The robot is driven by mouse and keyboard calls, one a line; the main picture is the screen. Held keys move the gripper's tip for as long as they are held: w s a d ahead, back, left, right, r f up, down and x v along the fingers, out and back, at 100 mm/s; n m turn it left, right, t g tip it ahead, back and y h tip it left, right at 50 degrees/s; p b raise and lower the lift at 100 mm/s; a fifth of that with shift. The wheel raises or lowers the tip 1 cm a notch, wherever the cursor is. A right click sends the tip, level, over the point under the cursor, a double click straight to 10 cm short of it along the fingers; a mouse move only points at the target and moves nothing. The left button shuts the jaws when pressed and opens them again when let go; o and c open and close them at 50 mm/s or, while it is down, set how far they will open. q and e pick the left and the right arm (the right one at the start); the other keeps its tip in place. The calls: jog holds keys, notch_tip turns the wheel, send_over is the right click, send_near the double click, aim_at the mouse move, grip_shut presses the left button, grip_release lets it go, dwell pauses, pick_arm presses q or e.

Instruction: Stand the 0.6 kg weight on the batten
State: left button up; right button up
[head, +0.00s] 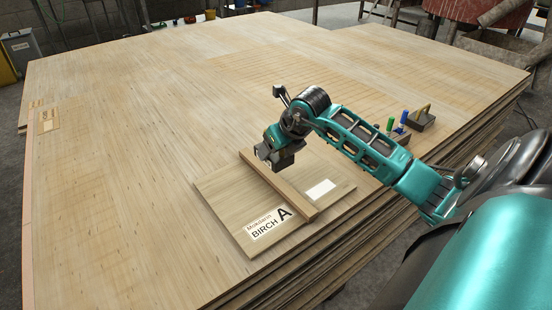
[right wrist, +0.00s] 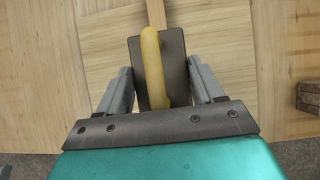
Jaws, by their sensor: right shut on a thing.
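My right gripper (head: 278,154) is shut on a dark block-shaped weight with a yellow handle (right wrist: 152,60). In the head view the dark weight (head: 287,160) shows just under the gripper, over the far half of the batten. The batten (head: 280,187) is a narrow wooden strip lying across a sample board (head: 225,195) marked BIRCH A. In the right wrist view the batten (right wrist: 156,13) runs out from beneath the weight's far end. I cannot tell whether the weight's underside touches the batten. My left gripper is not in view.
A second dark weight with a yellow handle (head: 420,120) stands near the right edge of the veneer stack (head: 150,130). Beside it is a holder with blue and green markers (head: 390,125). A white card (head: 321,188) lies on the board. The stack's left and middle are clear.

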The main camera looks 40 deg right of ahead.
jog(key=shift+f+b, duration=0.55)
jog(key=shift+f, duration=2.55)
jog(key=o, duration=1.6)
jog(key=shift+c, duration=0.2)
